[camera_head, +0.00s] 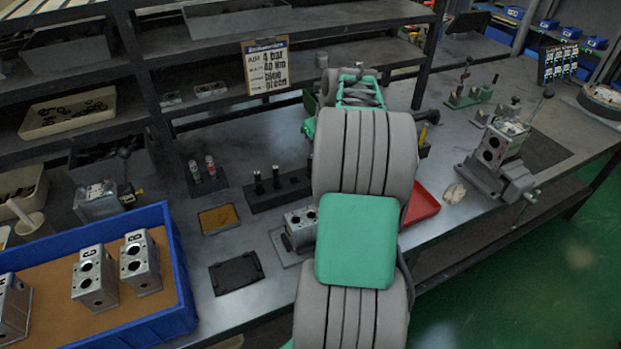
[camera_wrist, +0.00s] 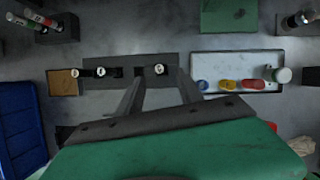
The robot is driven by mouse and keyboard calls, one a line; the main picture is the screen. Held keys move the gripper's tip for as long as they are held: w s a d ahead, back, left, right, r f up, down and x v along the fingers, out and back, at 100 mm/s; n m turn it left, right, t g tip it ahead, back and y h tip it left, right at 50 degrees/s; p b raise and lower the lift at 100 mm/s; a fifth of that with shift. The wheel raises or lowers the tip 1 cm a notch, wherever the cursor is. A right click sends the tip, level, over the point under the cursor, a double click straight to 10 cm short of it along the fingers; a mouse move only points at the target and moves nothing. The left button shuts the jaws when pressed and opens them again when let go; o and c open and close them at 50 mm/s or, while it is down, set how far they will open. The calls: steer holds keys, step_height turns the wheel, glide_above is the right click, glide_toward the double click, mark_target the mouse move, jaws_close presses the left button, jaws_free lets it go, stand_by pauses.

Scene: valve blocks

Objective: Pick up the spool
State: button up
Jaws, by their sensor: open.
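A dark rack (camera_wrist: 130,66) holds several upright spools with light tops. One spool (camera_wrist: 160,69) shows between my fingertips in the wrist view; I cannot tell its height relative to them. Another spool (camera_wrist: 101,72) stands left of my fingers. In the head view two dark spools (camera_head: 276,177) stand in the rack (camera_head: 263,198), whose right end runs behind my arm. My gripper (camera_wrist: 160,75) is open, with one finger each side of the right spool, and no grip shows. My arm hides the gripper in the head view.
A tan pad (camera_wrist: 62,82) lies left of the rack. A white tray (camera_wrist: 208,70) with coloured parts is close on the right. A blue bin (camera_head: 184,285) with metal valve blocks (camera_head: 140,264) is at front left. A block with red and green-marked pieces (camera_head: 204,180) stands behind the pad.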

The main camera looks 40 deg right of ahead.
mark_target(310, 161)
steer(key=p+x, duration=0.1)
steer(key=x, duration=0.7)
steer(key=shift+s, duration=0.15)
jaws_close()
steer(key=shift+r, duration=0.1)
